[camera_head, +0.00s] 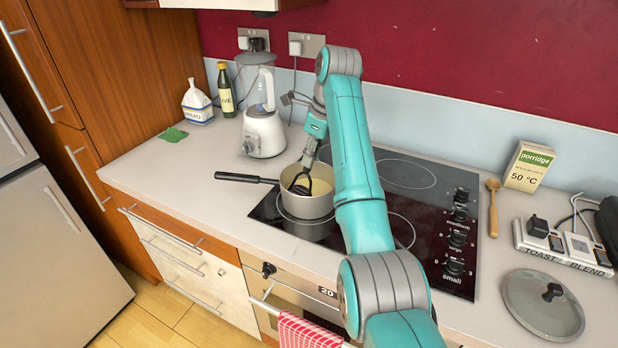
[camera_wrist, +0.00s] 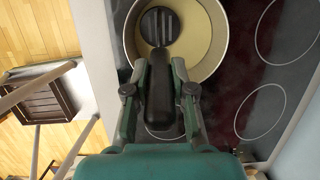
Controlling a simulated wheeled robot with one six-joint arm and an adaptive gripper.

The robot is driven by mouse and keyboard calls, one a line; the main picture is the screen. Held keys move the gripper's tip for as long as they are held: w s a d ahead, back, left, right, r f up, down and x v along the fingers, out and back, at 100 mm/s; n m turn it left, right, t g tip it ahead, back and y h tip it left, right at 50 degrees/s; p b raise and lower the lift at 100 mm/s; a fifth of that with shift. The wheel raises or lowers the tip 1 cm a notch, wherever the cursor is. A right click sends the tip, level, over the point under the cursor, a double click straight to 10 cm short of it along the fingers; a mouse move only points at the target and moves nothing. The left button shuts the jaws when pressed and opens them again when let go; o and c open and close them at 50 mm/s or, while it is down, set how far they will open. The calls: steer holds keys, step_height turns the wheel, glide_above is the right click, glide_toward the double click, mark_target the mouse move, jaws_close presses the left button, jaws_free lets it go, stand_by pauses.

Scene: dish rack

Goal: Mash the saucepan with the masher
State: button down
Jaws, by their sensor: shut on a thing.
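A cream saucepan (camera_head: 306,205) with a black handle pointing left stands on the front left of the black hob, with pale yellow contents inside. It also shows in the wrist view (camera_wrist: 222,50). My gripper (camera_head: 312,148) is above the saucepan, shut on the dark handle of the masher (camera_head: 301,183). In the wrist view, my gripper (camera_wrist: 160,88) has a finger on each side of the black handle, and the slotted masher head (camera_wrist: 160,27) is inside the pan's rim, over the yellow contents. I cannot tell how deep the head sits.
A white blender (camera_head: 264,132) stands close behind and left of the pan. A porridge box (camera_head: 528,166), a wooden spoon (camera_head: 493,205), a lid (camera_head: 543,305) and a switch panel (camera_head: 570,246) lie to the right. The counter left of the hob is mostly clear.

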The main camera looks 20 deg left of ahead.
steer(key=shift+f, duration=0.45)
steer(key=d, duration=0.1)
steer(key=w+d+r, duration=0.1)
steer(key=d, duration=0.1)
steer(key=w+d, duration=0.1)
steer(key=shift+w+d+r, duration=0.1)
steer(key=shift+d+r, duration=0.05)
steer(key=shift+d, duration=0.25)
steer(key=shift+f, duration=0.65)
